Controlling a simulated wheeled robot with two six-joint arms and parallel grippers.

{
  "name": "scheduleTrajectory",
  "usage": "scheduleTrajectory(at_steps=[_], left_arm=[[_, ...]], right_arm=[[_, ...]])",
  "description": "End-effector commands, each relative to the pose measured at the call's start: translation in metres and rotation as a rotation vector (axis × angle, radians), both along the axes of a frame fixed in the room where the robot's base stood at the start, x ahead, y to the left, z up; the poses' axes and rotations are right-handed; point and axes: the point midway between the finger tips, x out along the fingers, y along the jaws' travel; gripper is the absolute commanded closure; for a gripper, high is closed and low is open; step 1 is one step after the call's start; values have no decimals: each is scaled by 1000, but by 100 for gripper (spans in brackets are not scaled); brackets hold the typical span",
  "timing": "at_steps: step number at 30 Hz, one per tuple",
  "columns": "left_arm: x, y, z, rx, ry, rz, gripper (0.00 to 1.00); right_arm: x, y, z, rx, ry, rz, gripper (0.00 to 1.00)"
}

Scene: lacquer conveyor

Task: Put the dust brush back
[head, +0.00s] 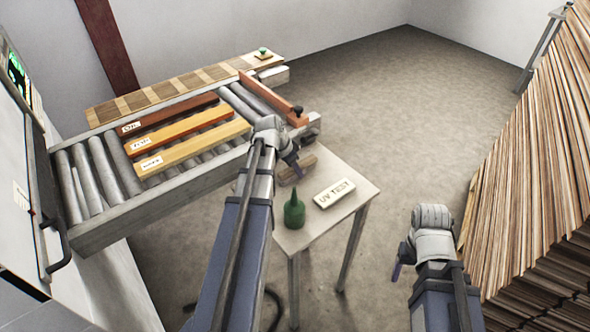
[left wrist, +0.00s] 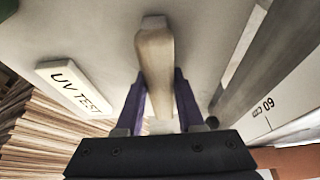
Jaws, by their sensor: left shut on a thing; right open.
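My left gripper (head: 291,160) is over the back left corner of the small table (head: 345,172). In the left wrist view its purple fingers (left wrist: 160,108) are shut on the pale wooden handle of the dust brush (left wrist: 155,58). Part of the brush shows brown beside the gripper in the head view (head: 309,161); the bristles cannot be made out. I cannot tell whether the brush touches the table. My right gripper (head: 397,271) is open and apart from everything, over the floor right of the table.
A green bottle (head: 294,212) and a white UV TEST block (head: 334,193) stand on the table. The roller conveyor (head: 105,235) with labelled boards (head: 195,147) and a reddish end bar (head: 273,98) lies left. Stacked wood sheets (head: 530,150) rise at right. The floor between is clear.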

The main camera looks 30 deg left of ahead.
Motion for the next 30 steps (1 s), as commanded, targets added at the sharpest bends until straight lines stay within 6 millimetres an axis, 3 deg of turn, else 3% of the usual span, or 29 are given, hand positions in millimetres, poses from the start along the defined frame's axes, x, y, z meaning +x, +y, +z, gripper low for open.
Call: scheduleTrajectory(at_steps=[1,9,20,30], left_arm=[[0,0,-1,0,0,0,61],[0,0,-1,0,0,0,33],[0,0,3,0,0,0,33],[-11,4,35,0,0,0,33]], right_arm=[[0,0,-1,0,0,0,33],[0,0,-1,0,0,0,33],[0,0,3,0,0,0,33],[0,0,35,0,0,0,33]])
